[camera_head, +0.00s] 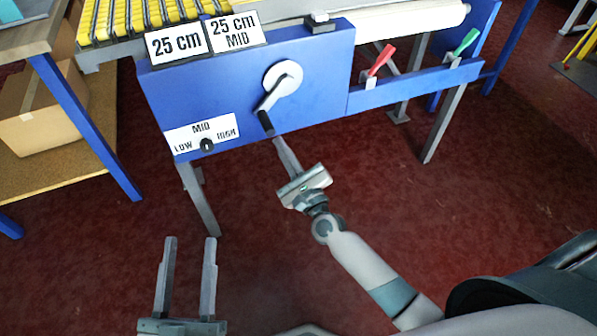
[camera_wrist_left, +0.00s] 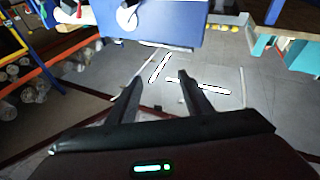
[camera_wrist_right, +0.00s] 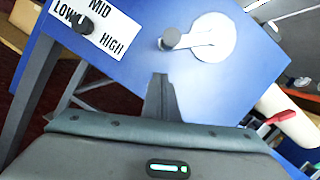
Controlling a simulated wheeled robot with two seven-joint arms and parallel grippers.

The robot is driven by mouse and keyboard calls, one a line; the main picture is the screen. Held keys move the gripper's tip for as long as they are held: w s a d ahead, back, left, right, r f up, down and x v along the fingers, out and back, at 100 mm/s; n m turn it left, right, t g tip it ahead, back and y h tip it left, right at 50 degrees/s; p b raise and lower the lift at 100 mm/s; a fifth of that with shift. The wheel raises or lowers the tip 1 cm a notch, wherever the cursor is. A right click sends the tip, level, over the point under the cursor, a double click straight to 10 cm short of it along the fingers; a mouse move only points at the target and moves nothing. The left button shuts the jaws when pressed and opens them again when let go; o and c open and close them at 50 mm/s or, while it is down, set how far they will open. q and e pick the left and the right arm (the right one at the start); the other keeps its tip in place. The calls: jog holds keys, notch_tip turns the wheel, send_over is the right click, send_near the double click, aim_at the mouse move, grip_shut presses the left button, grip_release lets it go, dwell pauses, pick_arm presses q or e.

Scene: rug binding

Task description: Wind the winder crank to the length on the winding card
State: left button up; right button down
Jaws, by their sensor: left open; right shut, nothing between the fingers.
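The winder crank (camera_head: 283,79) is a white disc on the front of a blue housing, its arm slanting down-left to a black handle (camera_head: 264,122). In the right wrist view the disc (camera_wrist_right: 214,38) has the handle (camera_wrist_right: 170,39) at its left. My right gripper (camera_head: 277,140) is shut and empty, its tips just below the handle; contact cannot be told. Two white cards stand on top, reading "25 cm" (camera_head: 175,44) and "25 cm MID" (camera_head: 237,31). My left gripper (camera_head: 189,240) is open and empty, low at left, well away from the crank.
A LOW/MID/HIGH plate (camera_head: 202,133) with a black knob (camera_head: 206,145) sits at the housing's lower left. Red (camera_head: 382,59) and green (camera_head: 466,42) levers stand to the right. A cardboard box (camera_head: 40,110) is on a shelf at left. The floor before the housing is free.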

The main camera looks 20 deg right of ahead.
pick_arm(q)
jog(key=shift+s+a+r+t, duration=0.1)
jog(key=shift+s+r+t, duration=0.35)
jog(key=shift+r, duration=0.35)
pick_arm(e)
jog(key=a+v, duration=0.1)
jog(key=v, duration=0.6)
jog(key=shift+s+d, duration=0.25)
jog(key=shift+d, duration=0.25)
jog(key=shift+r, duration=0.1)
